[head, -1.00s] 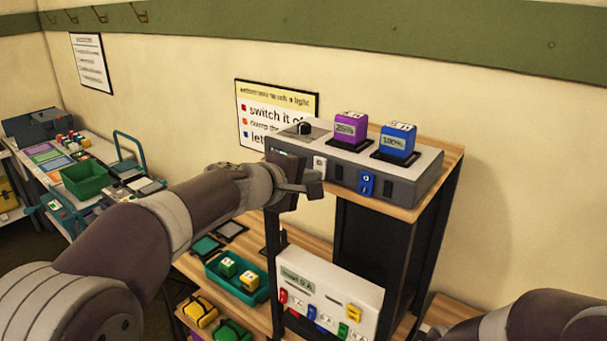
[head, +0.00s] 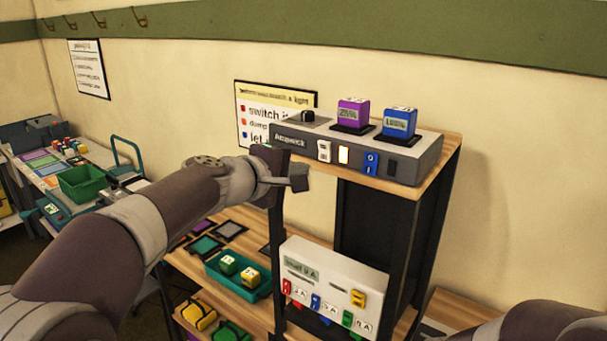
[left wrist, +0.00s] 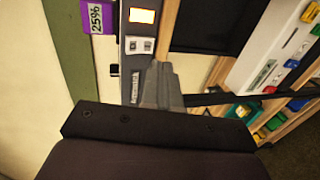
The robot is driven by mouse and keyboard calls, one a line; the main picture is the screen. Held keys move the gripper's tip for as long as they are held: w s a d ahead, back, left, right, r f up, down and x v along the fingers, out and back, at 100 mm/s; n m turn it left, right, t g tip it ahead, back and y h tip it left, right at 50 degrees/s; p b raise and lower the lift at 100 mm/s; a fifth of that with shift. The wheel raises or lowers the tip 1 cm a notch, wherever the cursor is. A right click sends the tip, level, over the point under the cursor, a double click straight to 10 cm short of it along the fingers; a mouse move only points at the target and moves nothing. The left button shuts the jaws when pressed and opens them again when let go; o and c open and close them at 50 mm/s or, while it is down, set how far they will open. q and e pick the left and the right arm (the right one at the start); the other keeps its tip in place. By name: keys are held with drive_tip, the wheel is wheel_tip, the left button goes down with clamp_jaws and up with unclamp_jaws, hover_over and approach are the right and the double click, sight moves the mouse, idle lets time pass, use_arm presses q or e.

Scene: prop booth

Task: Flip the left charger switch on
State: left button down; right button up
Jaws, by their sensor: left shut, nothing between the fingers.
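The charger (head: 425,163) is a long grey box on the top shelf. Its left switch (head: 324,151) is white, with a glowing window (head: 343,155) just right of it. The right switch (head: 371,163) is blue, and the window (head: 391,168) beside it is dark. A purple block (head: 353,114) and a blue block (head: 399,121) sit in the top slots. My left gripper (head: 300,178) is shut and empty, below and left of the white switch. The left wrist view shows the shut fingers (left wrist: 160,78) near the white switch (left wrist: 140,46) and lit window (left wrist: 141,16). My right gripper is out of frame.
A black knob (head: 308,116) stands on the charger's left end. Below is a pale box (head: 325,272) with coloured switches, beside a teal tray (head: 238,281) holding two blocks. Dark shelf posts (head: 277,222) stand close to my left gripper. Wall behind is bare around a sign (head: 255,120).

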use_arm(q)
drive_tip(key=s+a+b, duration=0.3)
drive_tip(key=s+a, duration=0.2)
drive_tip(key=s, duration=0.2)
drive_tip(key=s+a+f+m+g+y, duration=0.2)
drive_tip(key=a+f, duration=0.1)
drive_tip(key=f, duration=0.6)
drive_tip(key=s+a+f+m+g+y, duration=0.1)
drive_tip(key=a+f+m+g+y, duration=0.15)
drive_tip(key=f, duration=0.75)
drive_tip(key=s+a+f+m+g+y+b, duration=0.1)
drive_tip(key=s+a+f+m+g+y, duration=0.1)
drive_tip(key=s+f, duration=0.6)
drive_tip(key=s+a+f+m+g+y+b, duration=0.1)
drive_tip(key=s+a+f+m+g, duration=0.3)
drive_tip(key=s+f, duration=0.5)
wheel_tip(320, 180, down, 4)
drive_tip(key=shift+a+r+y+b, duration=0.25)
drive_tip(key=shift+y+b, duration=0.15)
drive_tip(key=shift+y, duration=0.15)
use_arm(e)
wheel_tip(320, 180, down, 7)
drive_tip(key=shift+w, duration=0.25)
